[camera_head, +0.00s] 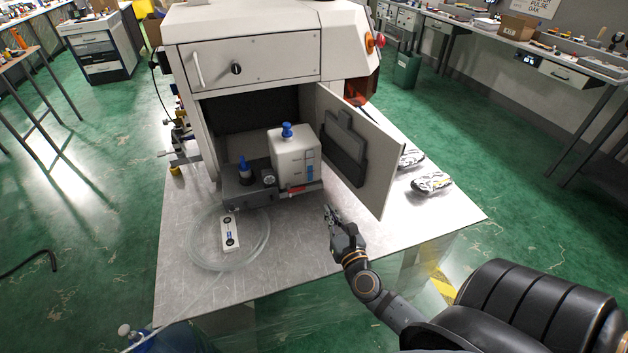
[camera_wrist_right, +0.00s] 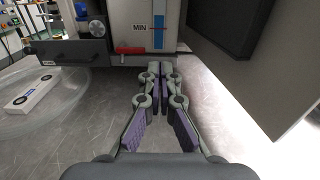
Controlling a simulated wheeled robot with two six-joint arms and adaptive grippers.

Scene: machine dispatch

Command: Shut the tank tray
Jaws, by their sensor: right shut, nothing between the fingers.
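The tank tray (camera_head: 248,190) is a dark grey tray pulled out of the machine's open lower bay. On it stand a white tank (camera_head: 293,155) with a blue cap and, to its left, a blue-topped fitting (camera_head: 243,170). In the right wrist view the tray's front (camera_wrist_right: 75,52) and the tank (camera_wrist_right: 135,25) with its MIN mark and blue level strip show close ahead. My right gripper (camera_head: 330,213) is shut and empty, in front of the tray's right end and apart from it. It also shows in the right wrist view (camera_wrist_right: 160,68). My left gripper is not in view.
The bay's door (camera_head: 362,150) stands open to the right of the tray, close to my right gripper. A clear coiled hose (camera_head: 265,240) and a white labelled block (camera_head: 230,234) lie on the metal table (camera_head: 300,250) at the front left. Silvery packets (camera_head: 431,183) lie behind the door.

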